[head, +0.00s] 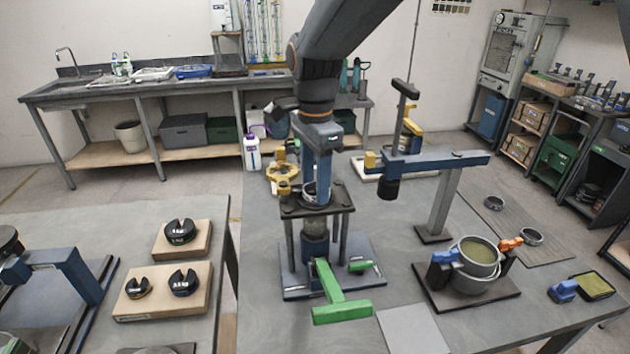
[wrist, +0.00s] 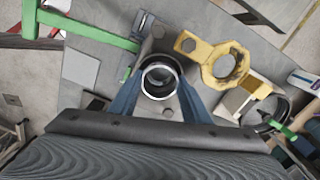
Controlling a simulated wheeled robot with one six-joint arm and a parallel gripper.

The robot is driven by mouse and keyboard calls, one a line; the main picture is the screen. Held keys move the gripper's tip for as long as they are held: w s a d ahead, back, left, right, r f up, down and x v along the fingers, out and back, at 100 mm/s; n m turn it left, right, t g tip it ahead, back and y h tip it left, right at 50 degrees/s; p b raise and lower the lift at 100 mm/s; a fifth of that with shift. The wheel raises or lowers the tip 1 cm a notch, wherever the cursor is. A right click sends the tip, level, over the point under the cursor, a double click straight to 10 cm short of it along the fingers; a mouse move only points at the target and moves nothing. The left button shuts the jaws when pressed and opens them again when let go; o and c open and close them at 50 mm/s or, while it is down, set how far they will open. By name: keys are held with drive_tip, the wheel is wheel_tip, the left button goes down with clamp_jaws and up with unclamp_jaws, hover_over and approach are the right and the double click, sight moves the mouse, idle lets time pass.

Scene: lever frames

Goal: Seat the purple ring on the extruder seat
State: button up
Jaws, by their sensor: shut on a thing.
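My gripper (head: 316,192) points down at the top of this stand. In the wrist view, the blue fingers of my gripper (wrist: 160,88) stand on both sides of a round ring (wrist: 160,66) and are shut on it. The ring looks silvery with a dark opening; no purple shows clearly. It is over the stand's centre. I cannot tell whether it touches the seat, which the ring and fingers largely hide.
A green lever (head: 338,303) reaches out at the stand's front. A yellow ring-ended wrench (head: 283,174) lies behind it on the left. A blue-armed post (head: 442,205) and a sieve pot (head: 476,262) stand to the right. A grey sheet (head: 413,328) lies in front.

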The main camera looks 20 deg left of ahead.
drive_tip(key=shift+s+d+f, duration=0.15)
drive_tip(key=shift+d+f, duration=0.05)
drive_tip(key=shift+f, duration=0.55)
drive_tip(key=o, duration=1.2)
drive_tip(key=r, duration=0.3)
drive_tip(key=r+b, duration=0.1)
drive_tip(key=r, duration=0.2)
drive_tip(key=r+b, duration=0.1)
drive_tip(key=r, duration=0.2)
drive_tip(key=shift+w+a, duration=0.25)
drive_tip(key=shift+a, duration=0.1)
